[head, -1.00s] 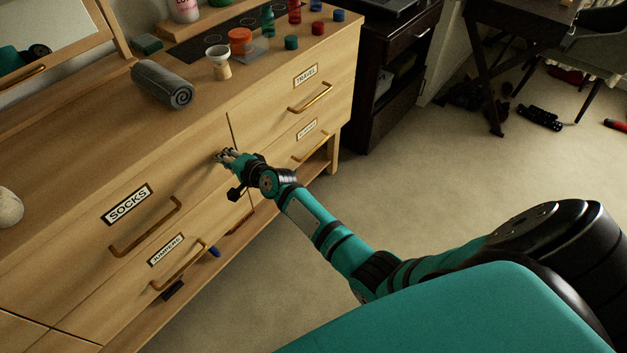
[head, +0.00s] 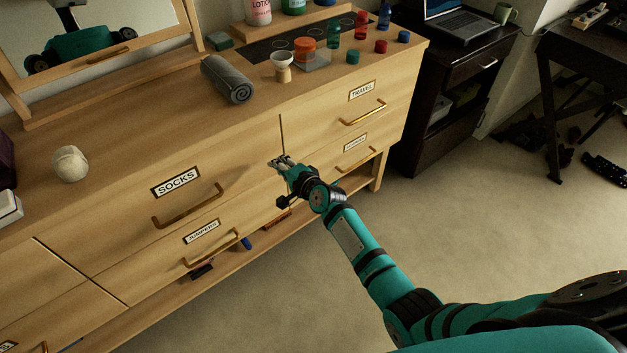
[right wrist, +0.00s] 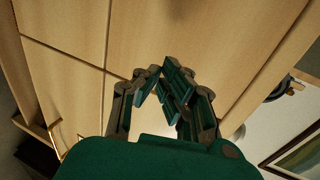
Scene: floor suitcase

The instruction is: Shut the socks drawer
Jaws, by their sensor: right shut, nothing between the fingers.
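The socks drawer (head: 120,215) is the wide upper wooden drawer at the left of the chest, with a white SOCKS label (head: 176,182) and a brass bar handle (head: 188,208). Its front looks about flush with the chest, with no open inside visible. My right gripper (head: 282,163) is shut and empty, with its fingertips at the right end of this front, right of the handle. I cannot tell whether they touch the wood. In the right wrist view the shut fingers (right wrist: 160,75) point at pale wood panels with dark seams. My left gripper is out of view.
The jumpers drawer (head: 160,258) lies below, and the travel drawer (head: 330,112) to the right. A grey rolled towel (head: 228,79), a white ball (head: 70,164), a funnel (head: 283,66) and small bottles stand on top. Carpet floor (head: 300,285) in front is clear.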

